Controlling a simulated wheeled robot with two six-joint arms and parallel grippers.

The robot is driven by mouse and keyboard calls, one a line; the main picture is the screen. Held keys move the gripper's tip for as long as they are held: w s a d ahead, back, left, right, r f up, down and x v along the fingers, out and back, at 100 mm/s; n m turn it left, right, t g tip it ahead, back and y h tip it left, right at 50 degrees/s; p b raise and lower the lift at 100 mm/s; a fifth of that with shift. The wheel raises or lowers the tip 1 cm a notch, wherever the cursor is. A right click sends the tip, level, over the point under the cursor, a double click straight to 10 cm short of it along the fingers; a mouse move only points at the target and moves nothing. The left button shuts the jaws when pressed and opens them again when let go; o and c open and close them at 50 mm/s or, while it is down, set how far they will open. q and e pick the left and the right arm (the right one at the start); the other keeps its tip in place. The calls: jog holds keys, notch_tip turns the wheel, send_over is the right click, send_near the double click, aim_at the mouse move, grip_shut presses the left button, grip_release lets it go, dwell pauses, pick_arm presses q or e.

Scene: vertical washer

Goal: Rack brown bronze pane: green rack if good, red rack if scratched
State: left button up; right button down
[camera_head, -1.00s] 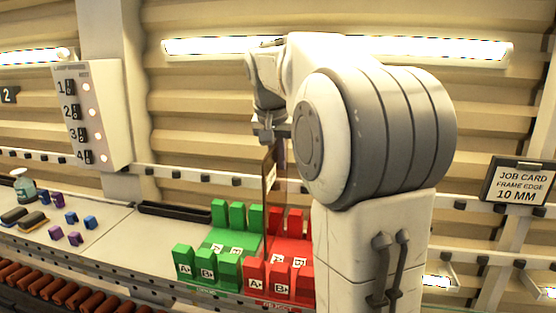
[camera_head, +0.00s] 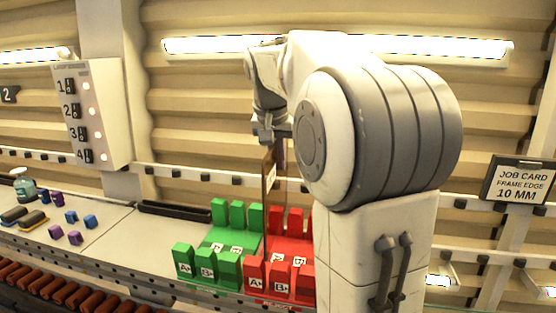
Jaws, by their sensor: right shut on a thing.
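The brown bronze pane (camera_head: 269,190) hangs upright and nearly edge-on below my right gripper (camera_head: 272,137), which is shut on its top. The pane is over the boundary between the green rack (camera_head: 228,240) and the red rack (camera_head: 290,247); its lower edge is near the red rack's left posts, and I cannot tell whether it touches. The green rack has posts in two rows with labels A+ and B+ in front. The red rack is alike, its right part hidden behind my right arm. Scratches on the pane cannot be made out. My left gripper is not in view.
Purple and blue blocks (camera_head: 74,237), dark brushes (camera_head: 33,220) and a spray bottle (camera_head: 24,186) are on the bench at left. A black tray (camera_head: 175,209) is behind the green rack. Brown rollers (camera_head: 60,285) run along the front. A job card (camera_head: 519,184) hangs at right.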

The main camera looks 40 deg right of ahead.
aim_at(274, 167)
jog(key=shift+f, duration=0.15)
jog(key=shift+f+b, duration=3.35)
jog(key=shift+f, duration=0.5)
jog(key=shift+f+b, duration=0.6)
jog(key=shift+f, duration=0.2)
jog(key=c, duration=1)
grip_release()
jog(key=shift+o, duration=0.4)
jog(key=shift+f, duration=0.1)
jog(key=v, duration=1)
jog(key=shift+s+a+r, duration=0.1)
jog(key=shift+r, duration=0.15)
